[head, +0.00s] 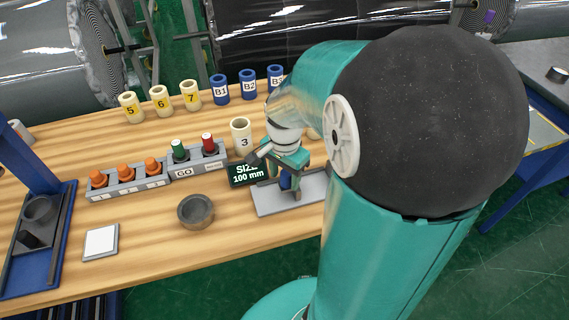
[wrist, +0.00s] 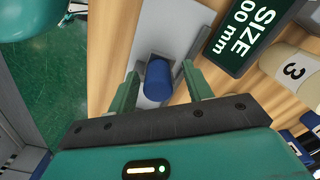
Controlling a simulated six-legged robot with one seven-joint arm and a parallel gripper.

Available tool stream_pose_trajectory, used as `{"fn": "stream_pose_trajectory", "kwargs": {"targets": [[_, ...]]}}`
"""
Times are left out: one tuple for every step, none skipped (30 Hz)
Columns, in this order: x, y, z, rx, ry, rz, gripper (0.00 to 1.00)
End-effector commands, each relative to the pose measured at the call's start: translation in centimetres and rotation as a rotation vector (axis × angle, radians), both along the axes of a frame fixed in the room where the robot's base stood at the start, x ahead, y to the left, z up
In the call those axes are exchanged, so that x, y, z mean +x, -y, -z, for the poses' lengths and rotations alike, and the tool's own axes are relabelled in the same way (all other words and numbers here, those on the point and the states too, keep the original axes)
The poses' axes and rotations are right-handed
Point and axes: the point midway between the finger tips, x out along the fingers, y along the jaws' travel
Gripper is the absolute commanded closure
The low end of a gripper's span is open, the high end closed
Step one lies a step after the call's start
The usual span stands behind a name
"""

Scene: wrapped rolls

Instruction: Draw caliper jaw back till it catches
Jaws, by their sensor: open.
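The caliper shows as a pale grey plate (head: 308,192) on the wooden bench, and its plate is also in the wrist view (wrist: 176,32). A blue cylindrical knob (wrist: 159,80) stands on it on a dark grey block; I take this for the jaw's handle. In the head view the knob (head: 285,183) is partly hidden under my gripper (head: 287,168). In the wrist view my gripper (wrist: 160,71) is open, with one green finger on each side of the knob. A gap shows on both sides. A dark display (head: 247,174) beside the plate reads SIZE 100 mm.
A cream tube marked 3 (head: 241,135) stands close behind the display. A button box (head: 197,158), a row of orange knobs (head: 126,177), a grey ring (head: 196,210) and a white pad (head: 101,242) lie to the left. Numbered tubes (head: 161,99) line the back.

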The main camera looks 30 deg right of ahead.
Motion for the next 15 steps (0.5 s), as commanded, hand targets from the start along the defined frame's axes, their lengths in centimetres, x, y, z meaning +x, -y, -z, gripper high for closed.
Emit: {"fn": "stream_pose_trajectory", "kwargs": {"targets": [[0.1,0.0,-0.4,-0.001,0.003,0.0,0.5],[0.1,0.0,-0.7,-0.001,0.003,0.0,0.5],[0.1,0.0,-1.3,-0.002,0.003,0.0,0.5],[0.1,0.0,-1.8,-0.003,0.005,0.0,0.5],[0.1,0.0,-2.3,-0.002,0.005,0.0,0.5],[0.1,0.0,-3.1,-0.002,0.006,0.0,0.5],[0.1,0.1,-3.8,-0.002,0.006,0.0,0.5],[0.1,0.0,-4.4,-0.002,0.006,0.0,0.5],[0.1,0.0,-5.3,-0.002,0.007,0.0,0.5],[0.1,0.0,-6.0,-0.002,0.007,0.0,0.5],[0.1,0.0,-6.7,-0.002,0.006,0.0,0.5],[0.1,0.0,-7.6,-0.002,0.007,0.0,0.5],[0.1,0.0,-8.3,-0.001,0.006,-0.001,0.5],[0.1,0.0,-8.9,-0.001,0.006,-0.001,0.5],[0.1,0.0,-9.8,-0.001,0.006,0.0,0.5]]}}
